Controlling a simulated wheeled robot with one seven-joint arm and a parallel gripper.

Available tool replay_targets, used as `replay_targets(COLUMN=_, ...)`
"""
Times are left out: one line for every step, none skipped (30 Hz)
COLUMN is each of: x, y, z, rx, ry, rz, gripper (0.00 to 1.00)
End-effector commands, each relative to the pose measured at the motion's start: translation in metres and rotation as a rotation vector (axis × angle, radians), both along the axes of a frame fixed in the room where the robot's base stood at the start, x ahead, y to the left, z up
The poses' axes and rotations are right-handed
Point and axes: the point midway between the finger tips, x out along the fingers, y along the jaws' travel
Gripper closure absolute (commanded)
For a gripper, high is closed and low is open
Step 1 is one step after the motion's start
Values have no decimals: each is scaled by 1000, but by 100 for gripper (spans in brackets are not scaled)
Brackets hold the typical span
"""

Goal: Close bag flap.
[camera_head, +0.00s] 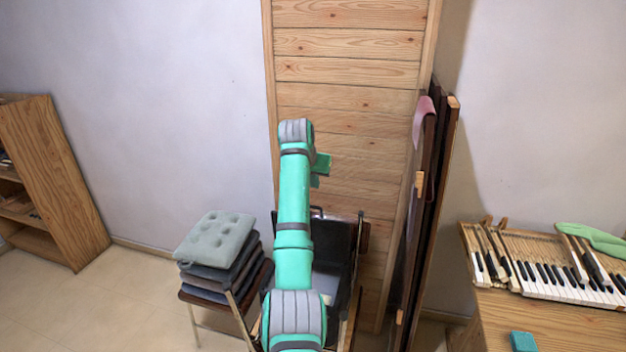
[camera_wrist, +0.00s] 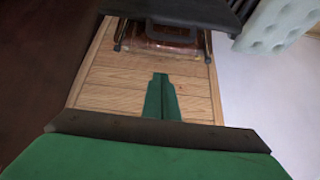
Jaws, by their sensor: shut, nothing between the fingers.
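A black bag (camera_head: 335,266) appears to sit on a chair in front of the wood panel, in the middle of the head view. My arm hides its left part. In the wrist view the black bag (camera_wrist: 195,10) shows at the top edge, cut off by the frame. I cannot clearly tell which part is the flap or how far it is open. My gripper (camera_head: 322,170) is above the bag, apart from it, against the wood panel. In the wrist view the green fingers of my gripper (camera_wrist: 161,82) are shut together and empty.
A stack of cushions (camera_head: 215,240) lies on a chair left of the bag. Dark upright boards (camera_head: 428,200) lean right of the panel. A piano keyboard (camera_head: 550,265) lies on a wooden bench at the right. A wooden shelf (camera_head: 55,170) stands at far left.

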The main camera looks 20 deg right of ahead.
Motion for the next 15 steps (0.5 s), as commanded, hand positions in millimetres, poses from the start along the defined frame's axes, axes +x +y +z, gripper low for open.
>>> replay_targets(x=6, y=3, z=-9, rx=1, ry=4, rz=7, gripper=100)
replay_targets(x=9, y=4, z=-12, rx=0, ry=4, rz=10, gripper=100)
replay_targets(x=12, y=4, z=-17, rx=0, ry=4, rz=12, gripper=100)
replay_targets(x=14, y=3, z=-20, rx=0, ry=4, rz=13, gripper=100)
replay_targets(x=16, y=1, z=-23, rx=0, ry=3, rz=12, gripper=100)
replay_targets(x=18, y=-1, z=-27, rx=0, ry=3, rz=11, gripper=100)
replay_targets(x=19, y=-4, z=-30, rx=0, ry=2, rz=10, gripper=100)
replay_targets(x=20, y=-6, z=-31, rx=0, ry=2, rz=8, gripper=100)
replay_targets(x=21, y=-10, z=-35, rx=1, ry=3, rz=5, gripper=100)
replay_targets(x=22, y=-12, z=-37, rx=0, ry=3, rz=4, gripper=100)
replay_targets(x=23, y=-14, z=-39, rx=0, ry=3, rz=2, gripper=100)
replay_targets(x=24, y=-16, z=-42, rx=0, ry=4, rz=1, gripper=100)
replay_targets(x=25, y=-18, z=-44, rx=0, ry=2, rz=0, gripper=100)
replay_targets(x=26, y=-20, z=-46, rx=-1, ry=2, rz=-1, gripper=100)
replay_targets(x=27, y=-21, z=-49, rx=1, ry=3, rz=-2, gripper=100)
